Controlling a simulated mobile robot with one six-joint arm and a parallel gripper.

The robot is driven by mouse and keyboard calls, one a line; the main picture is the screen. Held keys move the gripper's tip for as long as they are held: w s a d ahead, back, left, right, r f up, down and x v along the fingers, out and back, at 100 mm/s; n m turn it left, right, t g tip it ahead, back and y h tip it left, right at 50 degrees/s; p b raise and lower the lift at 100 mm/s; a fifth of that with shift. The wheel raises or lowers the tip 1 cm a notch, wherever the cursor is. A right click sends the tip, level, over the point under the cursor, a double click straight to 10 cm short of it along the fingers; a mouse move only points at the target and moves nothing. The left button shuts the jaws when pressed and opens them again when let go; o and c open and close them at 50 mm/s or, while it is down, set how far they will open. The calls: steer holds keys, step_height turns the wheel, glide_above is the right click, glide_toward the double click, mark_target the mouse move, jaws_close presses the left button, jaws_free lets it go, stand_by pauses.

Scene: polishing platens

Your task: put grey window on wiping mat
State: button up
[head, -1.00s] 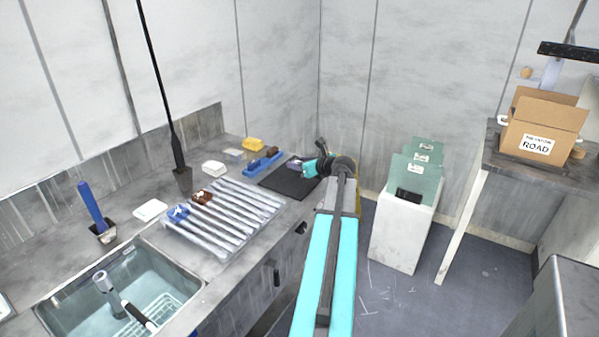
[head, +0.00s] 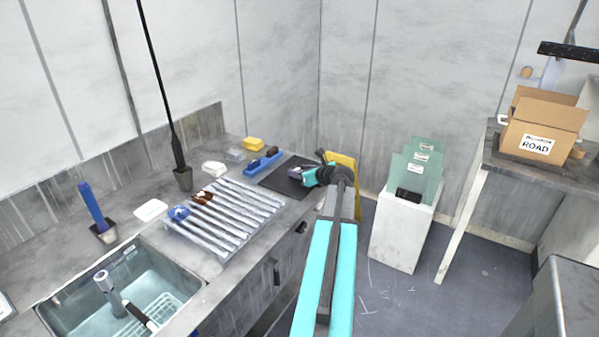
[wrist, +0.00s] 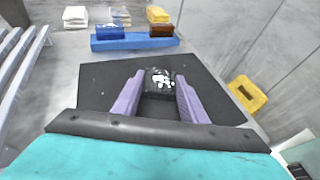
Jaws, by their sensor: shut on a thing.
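The wiping mat is a flat black sheet (head: 272,181) at the far end of the counter; it fills the middle of the wrist view (wrist: 100,85). My gripper (head: 297,172) is over the mat, its purple fingers also in the wrist view (wrist: 160,92). It is shut on a small dark grey piece with white marks (wrist: 160,79), which I take as the grey window. The piece is between the fingertips, over the mat; I cannot tell whether it touches it. In the head view the gripper hides the piece.
A blue tray (wrist: 135,43) with blue and brown blocks lies just beyond the mat. A ribbed rack (head: 225,220) with blue and brown blocks is left of it. A yellow item (wrist: 248,95) stands at the right. A sink (head: 130,290) is in the near counter.

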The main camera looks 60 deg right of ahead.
steer(key=shift+f, duration=0.15)
steer(key=o, duration=1.1)
steer(key=shift+s+a+r, duration=0.1)
steer(key=shift+r, duration=0.1)
steer(key=b+v, duration=0.1)
steer(key=v, duration=1)
steer(key=shift+s+a+r, duration=0.1)
steer(key=shift+s+r, duration=0.15)
steer(key=shift+s, duration=0.05)
